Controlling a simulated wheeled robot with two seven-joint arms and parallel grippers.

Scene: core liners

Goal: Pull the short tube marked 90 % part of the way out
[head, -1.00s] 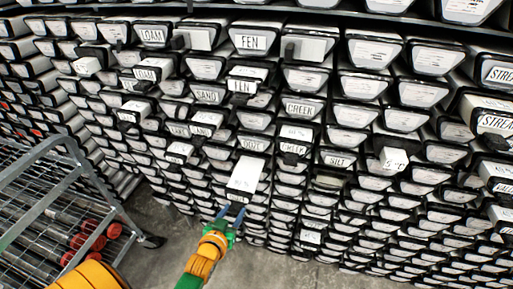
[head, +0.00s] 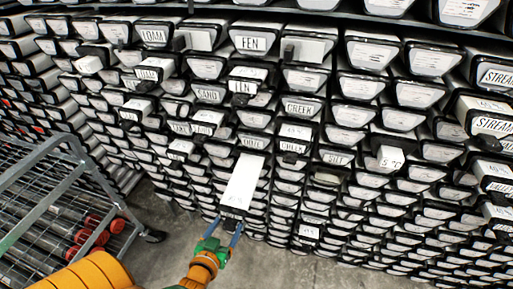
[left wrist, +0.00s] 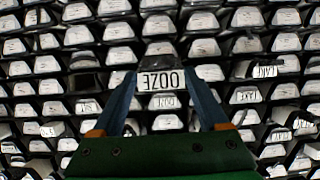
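A white tube with a dark end (head: 243,183) sticks far out of the rack in the lower middle of the head view. A small faint mark shows near its outer end, too blurred to read for certain. My left gripper (head: 230,224) has its two blue fingers on either side of that end, shut on it. In the left wrist view, an upside-down OOZE label (left wrist: 162,81) shows between the fingertips of my left gripper (left wrist: 160,76). The inner part of the tube is hidden in the rack. My right gripper is not in view.
The rack of stacked tubes (head: 352,112) fills the view, with several other ends standing out, such as one by the FEN label (head: 250,43) and one at the right (head: 390,158). A wire cart (head: 50,165) with red-ended cylinders stands at left. Grey floor (head: 300,268) is clear below.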

